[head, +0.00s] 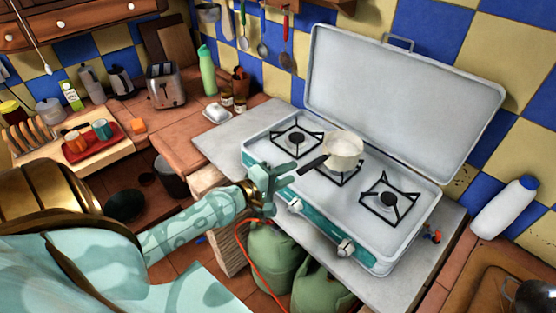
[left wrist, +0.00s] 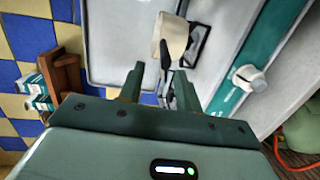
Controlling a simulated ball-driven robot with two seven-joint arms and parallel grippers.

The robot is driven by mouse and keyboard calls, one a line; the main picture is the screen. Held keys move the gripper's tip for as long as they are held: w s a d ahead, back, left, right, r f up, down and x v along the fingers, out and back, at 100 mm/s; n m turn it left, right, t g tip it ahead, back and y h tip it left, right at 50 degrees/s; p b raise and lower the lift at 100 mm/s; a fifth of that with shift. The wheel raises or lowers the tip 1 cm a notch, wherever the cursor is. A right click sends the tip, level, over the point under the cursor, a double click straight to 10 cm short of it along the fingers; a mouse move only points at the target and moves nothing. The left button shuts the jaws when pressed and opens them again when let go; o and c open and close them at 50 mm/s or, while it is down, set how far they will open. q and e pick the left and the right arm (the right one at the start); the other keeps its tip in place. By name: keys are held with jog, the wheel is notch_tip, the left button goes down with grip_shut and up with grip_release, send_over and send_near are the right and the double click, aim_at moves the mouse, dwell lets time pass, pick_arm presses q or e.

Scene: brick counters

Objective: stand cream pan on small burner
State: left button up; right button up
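The cream pan (head: 345,148) is upright at the middle burner (head: 342,179) of the open camping stove (head: 270,160), covering part of its grate. Its dark handle points left and forward, toward my left gripper (head: 273,182). My left gripper is at the stove's front edge, a little short of the handle tip. In the left wrist view, its two fingers (left wrist: 161,85) are spread, with the pan (left wrist: 172,36) and handle ahead between them. The gripper is open and empty. Two other burners show, left (head: 297,138) and right (head: 389,198). My right gripper is not in view.
The stove's raised lid (head: 400,100) stands behind the burners. Green gas bottles (head: 272,255) with a red hose stand below the front. A butter dish (head: 216,112) and jars are on the left counter.

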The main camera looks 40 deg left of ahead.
pick_arm(q)
jog(key=shift+v, duration=1.55)
jog(key=s+a+f+m+g+y, duration=0.1)
jog(key=s+f+m+g, duration=0.2)
jog(key=f, duration=0.7)
jog(key=s+f+m+g+y, duration=0.1)
jog(key=s+f+m+g, duration=0.1)
jog(key=s+f, duration=0.5)
jog(key=s+a+f+m+g+y, duration=0.1)
jog(key=s+f+m+g, duration=0.15)
jog(key=f, duration=0.95)
jog(key=s+d+f+m+g, duration=0.3)
jog(key=s+f+m, duration=0.3)
jog(key=s, duration=0.7)
jog(key=s+d+f+m+g, duration=0.4)
jog(key=s+d+f+m, duration=0.2)
jog(key=s+f, duration=0.3)
jog(key=s, duration=0.4)
jog(key=shift+f+y, duration=0.15)
jog(key=shift+y, duration=0.15)
jog(key=shift+d, duration=0.15)
